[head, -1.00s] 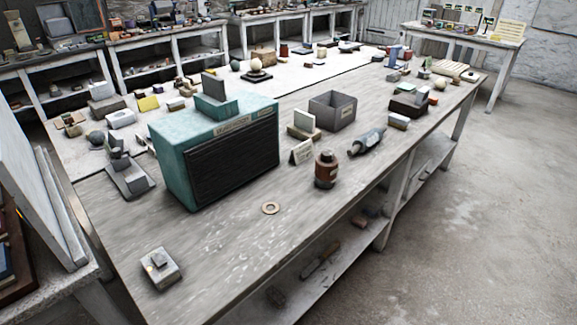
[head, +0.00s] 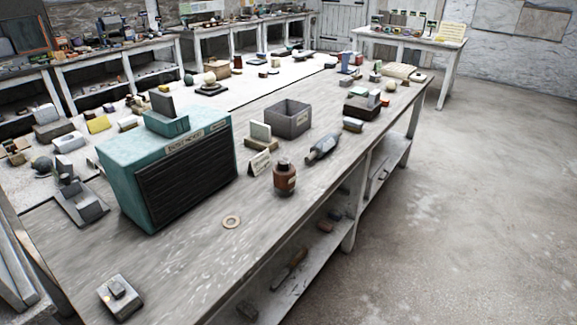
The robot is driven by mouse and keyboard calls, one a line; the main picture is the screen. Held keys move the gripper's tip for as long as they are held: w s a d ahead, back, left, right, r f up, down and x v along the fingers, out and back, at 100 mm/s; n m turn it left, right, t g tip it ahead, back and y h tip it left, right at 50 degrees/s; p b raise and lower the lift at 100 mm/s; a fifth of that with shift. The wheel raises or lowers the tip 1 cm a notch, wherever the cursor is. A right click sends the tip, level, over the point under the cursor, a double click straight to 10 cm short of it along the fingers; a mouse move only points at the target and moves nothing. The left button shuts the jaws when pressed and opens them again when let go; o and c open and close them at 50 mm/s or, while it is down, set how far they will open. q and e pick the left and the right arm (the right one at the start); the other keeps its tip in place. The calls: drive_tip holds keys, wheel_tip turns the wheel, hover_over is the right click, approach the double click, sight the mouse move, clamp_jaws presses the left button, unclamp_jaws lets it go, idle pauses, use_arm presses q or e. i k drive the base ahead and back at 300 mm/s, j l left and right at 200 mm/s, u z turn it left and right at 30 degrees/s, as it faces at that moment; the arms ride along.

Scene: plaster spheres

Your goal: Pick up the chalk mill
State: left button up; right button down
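No object can be surely told as the chalk mill. A brown, bottle-shaped thing (head: 285,179) with a dark top and a pale label stands upright on the long worktable (head: 190,265). A grey-blue, roughly cylindrical thing (head: 323,147) with narrower ends lies on its side behind it to the right. A big teal box (head: 120,175) with a dark ribbed front and a label stands to the left, with a smaller teal block on top. Neither of my grippers is in view.
A small folded card (head: 259,163), an open grey box (head: 289,118) and a flat ring (head: 232,222) are near the brown thing. A grey block (head: 120,298) sits at the near left. A lower shelf holds tools. Bare floor (head: 470,220) is free at right.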

sight(284, 182)
drive_tip(key=u, duration=0.65)
drive_tip(key=l+u, duration=0.2)
drive_tip(key=u, duration=0.15)
drive_tip(key=i+l+u, duration=0.1)
drive_tip(key=l+u, duration=0.35)
drive_tip(key=u, duration=0.25)
drive_tip(key=l+u, duration=0.45)
drive_tip(key=l, duration=0.45)
drive_tip(key=k, duration=0.05)
